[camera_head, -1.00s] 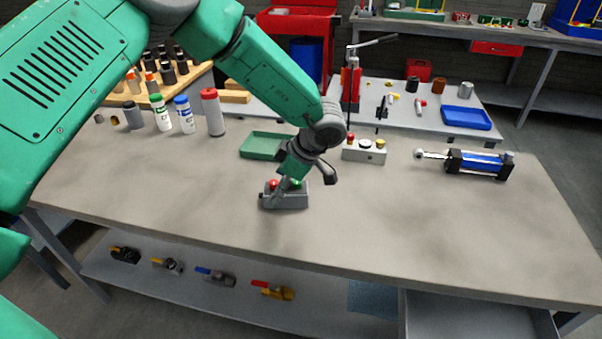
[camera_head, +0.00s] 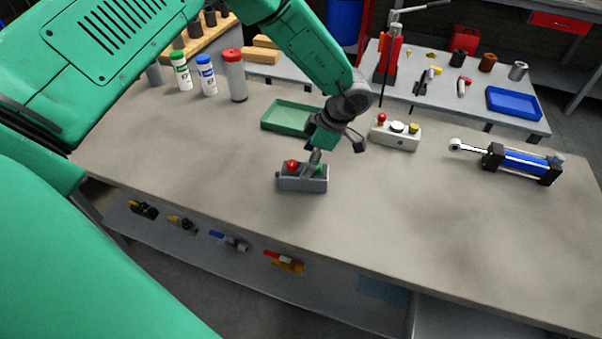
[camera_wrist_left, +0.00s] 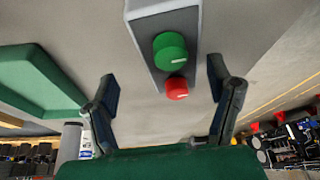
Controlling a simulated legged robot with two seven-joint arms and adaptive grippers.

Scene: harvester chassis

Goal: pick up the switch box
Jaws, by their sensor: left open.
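A grey switch box (camera_head: 303,184) with a red knob and a green knob stands on the workbench, near the middle of the head view. In the left wrist view the box (camera_wrist_left: 150,55) reaches in from the top, its green and red knobs facing the camera. My left gripper (camera_head: 312,166) is low over the box, partly covering its top and green knob. In the left wrist view the gripper (camera_wrist_left: 162,78) is open, with a finger on each side of the box's near end and gaps showing. Whether a finger touches the box is unclear. My right gripper is out of view.
A green tray (camera_head: 288,118) lies just behind the box. A pale control box (camera_head: 394,138) with several knobs and a blue cylinder (camera_head: 522,162) stand to the right. Several bottles (camera_head: 206,76) stand at the back left. The bench front is clear.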

